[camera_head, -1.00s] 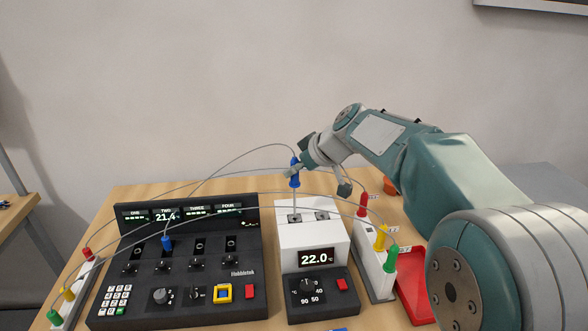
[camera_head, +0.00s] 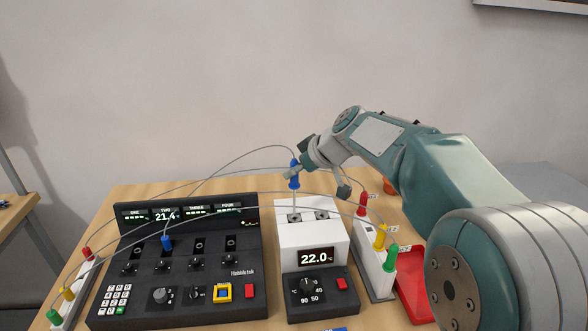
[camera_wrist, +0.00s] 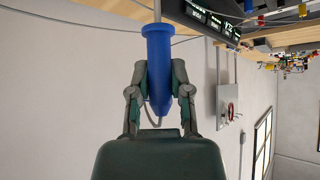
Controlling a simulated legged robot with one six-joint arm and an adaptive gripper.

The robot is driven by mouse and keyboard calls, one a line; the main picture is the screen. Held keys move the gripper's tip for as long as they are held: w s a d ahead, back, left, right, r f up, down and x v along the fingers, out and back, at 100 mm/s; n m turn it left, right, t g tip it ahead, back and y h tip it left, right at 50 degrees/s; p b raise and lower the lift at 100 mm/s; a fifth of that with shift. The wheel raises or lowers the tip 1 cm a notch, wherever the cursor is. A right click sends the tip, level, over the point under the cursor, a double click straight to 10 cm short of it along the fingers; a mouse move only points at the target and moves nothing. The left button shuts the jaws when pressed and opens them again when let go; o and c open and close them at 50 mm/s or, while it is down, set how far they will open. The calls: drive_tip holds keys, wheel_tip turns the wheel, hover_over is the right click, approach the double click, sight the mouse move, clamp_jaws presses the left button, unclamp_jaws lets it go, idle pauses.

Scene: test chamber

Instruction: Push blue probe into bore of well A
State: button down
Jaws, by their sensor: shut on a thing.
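The blue probe (camera_head: 294,175) is upright in the head view, its blue handle above the white dry-well block (camera_head: 311,239). Its thin metal shaft runs down to the left of two holes (camera_head: 294,217) on the block's top. The tip is not visible, so how deep it sits cannot be told. My gripper (camera_head: 296,172) is shut on the blue handle from the right. In the wrist view the blue probe (camera_wrist: 158,65) lies between both fingers (camera_wrist: 160,85). Which hole is well A cannot be read.
A black meter (camera_head: 187,262) stands left of the block, with a blue plug (camera_head: 167,242) in it. A white rack (camera_head: 374,262) with red, yellow and green probes stands right, beside a red tray (camera_head: 414,290). Thin cables arc over the meter and block.

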sight(294, 216)
drive_tip(key=shift+f, duration=4.75)
drive_tip(key=shift+c, duration=2.4)
unclamp_jaws()
drive_tip(key=shift+r, duration=0.15)
drive_tip(key=v, duration=1.1)
drive_tip(key=shift+d, duration=0.35)
drive_tip(key=shift+s+r, duration=0.15)
drive_tip(key=shift+s, duration=0.05)
drive_tip(key=s+d+f+m+h, duration=0.2)
drive_tip(key=s+d+m, duration=0.3)
drive_tip(key=s, duration=0.9)
drive_tip(key=s+d+f+m+h, duration=0.2)
drive_tip(key=s+d+m+h, duration=0.3)
drive_tip(key=s, duration=0.8)
drive_tip(key=shift+s+d+f+m+t, duration=0.15)
drive_tip(key=shift+s+d+m+t, duration=0.2)
drive_tip(key=shift+d+m, duration=0.35)
